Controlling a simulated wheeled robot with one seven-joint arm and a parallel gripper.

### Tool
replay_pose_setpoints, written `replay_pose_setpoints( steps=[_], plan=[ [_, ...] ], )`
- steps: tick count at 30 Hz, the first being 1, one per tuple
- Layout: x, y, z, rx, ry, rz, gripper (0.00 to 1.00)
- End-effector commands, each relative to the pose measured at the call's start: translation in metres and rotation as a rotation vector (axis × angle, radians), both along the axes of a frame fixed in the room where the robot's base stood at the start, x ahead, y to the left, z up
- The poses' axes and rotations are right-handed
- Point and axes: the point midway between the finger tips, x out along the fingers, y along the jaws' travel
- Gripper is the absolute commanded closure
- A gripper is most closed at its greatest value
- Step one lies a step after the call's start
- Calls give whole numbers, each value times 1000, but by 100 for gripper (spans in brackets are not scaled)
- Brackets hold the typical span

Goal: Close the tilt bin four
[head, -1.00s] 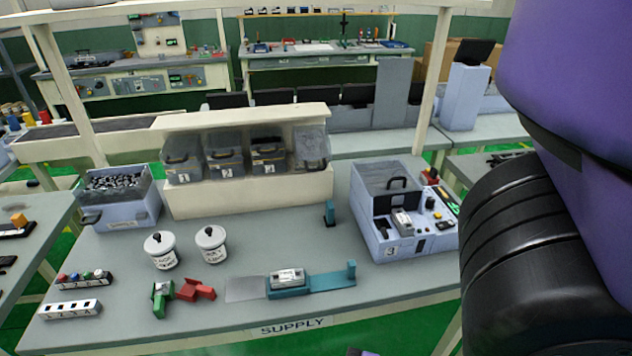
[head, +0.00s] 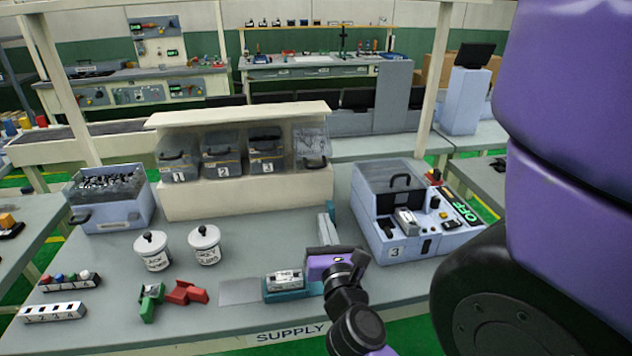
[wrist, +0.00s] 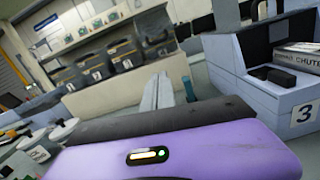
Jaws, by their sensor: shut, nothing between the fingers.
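Tilt bin four (head: 311,148) is the rightmost bin of the cream rack (head: 250,198). It is tipped forward out of line with its neighbours, with its clear front leaning out and its number not readable. In the wrist view bin four (wrist: 158,44) is at the right end of the row, small and blurred. My gripper (head: 327,214) is shut and empty, above the table in front of the rack's right end and apart from the bin. Its fingers also show in the wrist view (wrist: 164,90), pointing toward the rack.
Bins one (head: 178,162), two (head: 222,155) and three (head: 266,153) sit upright beside bin four. A blue machine marked 3 (head: 397,252) stands right of my gripper. Two white pots (head: 205,246) stand left. A teal fixture (head: 285,294) lies beside my wrist.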

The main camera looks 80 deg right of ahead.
Motion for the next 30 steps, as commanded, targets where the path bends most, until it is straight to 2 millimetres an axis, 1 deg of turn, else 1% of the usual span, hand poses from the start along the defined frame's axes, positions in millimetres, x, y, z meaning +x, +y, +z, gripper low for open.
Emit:
replay_pose_setpoints(
  steps=[3, 8, 11, 24, 27, 30],
  plan=[
    [-2, -1, -1, -22, 79, -16, 100],
    [1, -9, 1, -29, 98, -17, 100],
    [6, -22, 4, -29, 96, -16, 100],
    [31, -100, 12, -28, 93, -16, 100],
    [34, -107, 25, -26, 93, -15, 100],
    [35, -114, 32, -27, 92, -15, 100]
  ],
)
